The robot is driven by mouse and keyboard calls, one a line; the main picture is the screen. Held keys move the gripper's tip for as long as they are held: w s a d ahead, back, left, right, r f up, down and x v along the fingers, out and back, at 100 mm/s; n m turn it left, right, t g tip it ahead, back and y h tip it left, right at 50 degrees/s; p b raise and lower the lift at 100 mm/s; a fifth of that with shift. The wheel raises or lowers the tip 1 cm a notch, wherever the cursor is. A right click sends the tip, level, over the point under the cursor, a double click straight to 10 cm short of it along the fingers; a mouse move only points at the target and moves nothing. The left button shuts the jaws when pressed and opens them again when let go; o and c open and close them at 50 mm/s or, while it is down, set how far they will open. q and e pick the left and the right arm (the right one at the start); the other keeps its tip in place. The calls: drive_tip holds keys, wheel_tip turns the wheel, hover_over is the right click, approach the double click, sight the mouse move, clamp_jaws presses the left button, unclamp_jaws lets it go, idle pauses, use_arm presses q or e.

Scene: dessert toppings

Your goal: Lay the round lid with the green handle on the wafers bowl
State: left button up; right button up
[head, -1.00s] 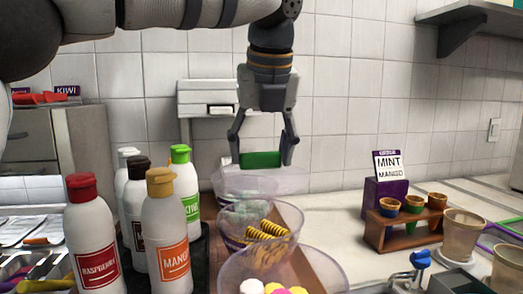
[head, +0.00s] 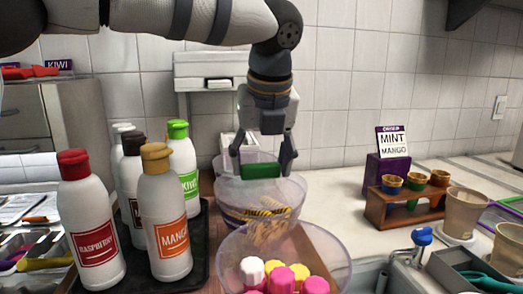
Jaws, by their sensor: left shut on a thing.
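My left gripper (head: 262,168) points down and is shut on the green handle (head: 261,171) of the round lid. The lid is clear and hard to make out below the handle. The wafers bowl (head: 289,205) is clear and holds yellow-and-dark striped wafers (head: 262,213). The handle and lid are over this bowl, toward its far side in the picture. I cannot tell whether the lid touches the rim. My right gripper is not in view.
A clear bowl (head: 232,250) of pink, white and yellow sweets stands in front. Another clear bowl (head: 222,162) is behind. Sauce bottles (head: 165,228) stand close on the left. A wooden cup rack (head: 401,215) and a sign (head: 391,140) are at the right.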

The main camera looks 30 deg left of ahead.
use_arm(q)
drive_tip(key=shift+f, duration=0.5)
idle(0.3)
drive_tip(key=o, duration=1.3)
drive_tip(key=shift+r, duration=3.5)
